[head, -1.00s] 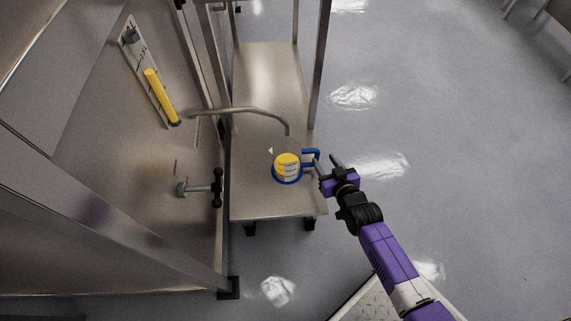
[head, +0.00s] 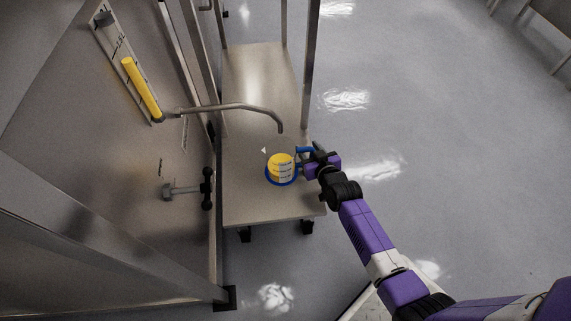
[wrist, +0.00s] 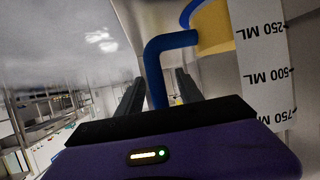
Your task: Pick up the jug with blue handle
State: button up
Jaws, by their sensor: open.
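The jug (head: 281,167) holds something yellow, has a blue rim and blue handle (head: 304,150), and stands on the metal cart. My gripper (head: 310,158) is at the handle on the jug's right side. In the wrist view the blue handle (wrist: 169,42) reaches down between the two dark fingers of my gripper (wrist: 158,92), which are open around it. The jug's wall with its white volume scale (wrist: 266,70) is close on the right there. Whether a finger touches the handle cannot be told.
The metal cart (head: 255,85) stands beside the steel vessel (head: 120,190). A bent pipe (head: 235,107) reaches over the cart behind the jug. A valve handle (head: 207,188) sticks out on the left. The floor (head: 430,130) to the right is clear.

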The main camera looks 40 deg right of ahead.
grip_shut()
jog(key=shift+r, duration=0.1)
dwell(1.2)
